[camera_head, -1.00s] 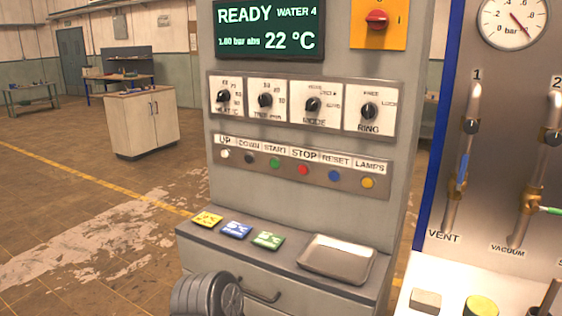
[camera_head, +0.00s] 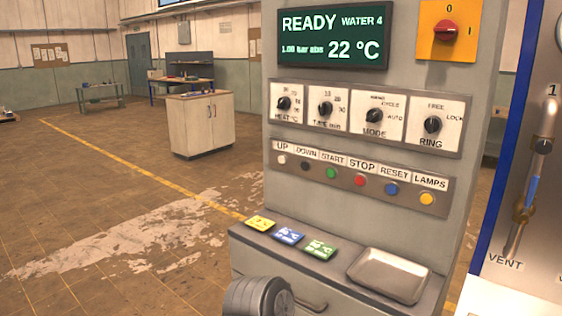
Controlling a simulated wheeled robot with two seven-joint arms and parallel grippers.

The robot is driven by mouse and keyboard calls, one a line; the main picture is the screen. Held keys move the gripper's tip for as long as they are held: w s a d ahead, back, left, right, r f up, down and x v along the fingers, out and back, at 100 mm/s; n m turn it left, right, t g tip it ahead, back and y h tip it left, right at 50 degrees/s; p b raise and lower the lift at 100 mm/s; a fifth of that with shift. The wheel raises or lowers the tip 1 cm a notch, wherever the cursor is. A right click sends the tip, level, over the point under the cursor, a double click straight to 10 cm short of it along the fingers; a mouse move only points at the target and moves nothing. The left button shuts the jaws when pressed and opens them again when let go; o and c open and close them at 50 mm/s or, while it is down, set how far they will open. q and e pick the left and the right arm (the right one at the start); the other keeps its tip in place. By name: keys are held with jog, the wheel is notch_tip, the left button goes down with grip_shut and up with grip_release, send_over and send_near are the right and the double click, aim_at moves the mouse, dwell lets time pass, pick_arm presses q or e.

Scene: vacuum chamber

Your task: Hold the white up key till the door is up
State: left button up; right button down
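The white UP key (camera_head: 282,159) is the leftmost button in the row on the grey control cabinet (camera_head: 250,190), under the label UP. The black DOWN key (camera_head: 305,166) is just right of it. Nothing touches the UP key. A dark grey rounded part of my arm (camera_head: 258,298) shows at the bottom edge, below and apart from the keys. No gripper fingers are in view. The chamber door is not in view. The screen (camera_head: 333,36) reads READY, WATER 4, 1.00 bar abs, 22 °C.
Green, red, blue and yellow keys continue the row. Yellow, blue and green cards (camera_head: 288,235) and a metal tray (camera_head: 388,276) lie on the cabinet's ledge. A pipe panel (camera_head: 505,215) stands at right. The floor at left is open, with a cabinet (camera_head: 200,124) farther back.

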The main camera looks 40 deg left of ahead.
pick_arm(q)
grip_shut()
dwell(0.4)
dwell(1.1)
